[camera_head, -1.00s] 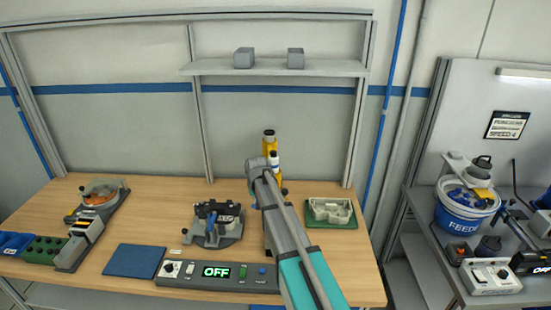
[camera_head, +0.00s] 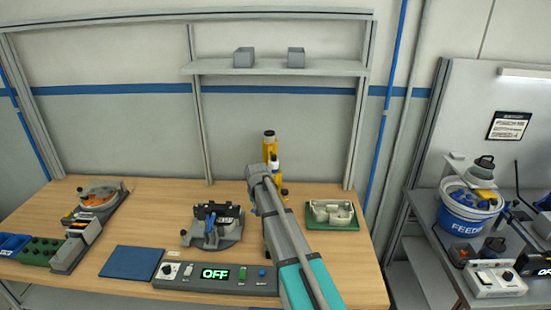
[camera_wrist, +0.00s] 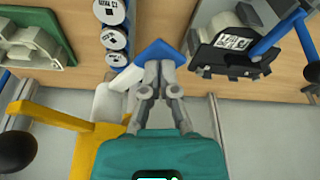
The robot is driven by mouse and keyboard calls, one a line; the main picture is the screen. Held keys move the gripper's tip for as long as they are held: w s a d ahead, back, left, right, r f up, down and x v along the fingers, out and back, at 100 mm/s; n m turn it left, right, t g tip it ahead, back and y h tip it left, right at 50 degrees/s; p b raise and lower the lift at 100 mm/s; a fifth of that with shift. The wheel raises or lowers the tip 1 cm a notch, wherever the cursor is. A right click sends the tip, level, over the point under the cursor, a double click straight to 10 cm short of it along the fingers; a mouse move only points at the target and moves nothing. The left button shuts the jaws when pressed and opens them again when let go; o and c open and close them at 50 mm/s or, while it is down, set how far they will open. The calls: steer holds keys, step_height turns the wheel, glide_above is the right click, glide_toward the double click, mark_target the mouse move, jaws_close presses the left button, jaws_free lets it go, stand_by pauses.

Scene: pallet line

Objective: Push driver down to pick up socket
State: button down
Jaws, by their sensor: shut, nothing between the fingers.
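My gripper (camera_wrist: 160,75) is shut and empty in the wrist view, its fingertips over or against a blue diamond-shaped piece (camera_wrist: 158,50); I cannot tell whether they touch. A yellow upright stand (camera_head: 270,146), which may hold the driver, rises behind my arm in the head view. Its yellow frame (camera_wrist: 95,140) is close beside my gripper in the wrist view, with a black ball knob (camera_wrist: 15,152) at left. Several white-topped labelled cylinders (camera_wrist: 114,38), possibly sockets, stand in a row left of my fingers. My arm hides the gripper in the head view. No socket is clearly identifiable on a driver.
A grey fixture with a black clamp (camera_head: 213,228) stands left of my arm. A green tray (camera_head: 350,226) with a grey part is at right. A control box reading OFF (camera_head: 215,282) lies in front, beside a blue mat (camera_head: 132,262). The wooden bench between is partly clear.

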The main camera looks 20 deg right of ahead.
steer(key=shift+s+b+x, duration=0.2)
steer(key=shift+b+x, duration=0.55)
steer(key=shift+x, duration=0.05)
steer(key=shift+s+b+x, duration=0.2)
steer(key=shift+b+x, duration=0.55)
steer(key=shift+s+f+b, duration=0.25)
steer(key=shift+s+b, duration=0.05)
steer(key=shift+w+r+p, duration=0.15)
steer(key=shift+r+p, duration=0.05)
steer(key=shift+p, duration=0.15)
stand_by(1.1)
steer(key=shift+w+r+p, duration=0.1)
steer(key=shift+r+p, duration=0.3)
steer(key=shift+p, duration=0.05)
steer(key=shift+w+r+p, duration=0.1)
steer(key=shift+r+p, duration=3.95)
steer(key=shift+s+f, duration=0.1)
steer(key=shift+s, duration=0.1)
steer(key=s+f+g+b, duration=0.1)
steer(key=s+f+b, duration=0.3)
steer(key=s, duration=1)
steer(key=s+f+n+g+b, duration=0.1)
steer(key=s+f+b, duration=0.4)
steer(key=s, duration=0.9)
steer(key=shift+s+d+g, duration=0.2)
steer(key=shift+s+g, duration=0.05)
steer(key=shift+g, duration=0.15)
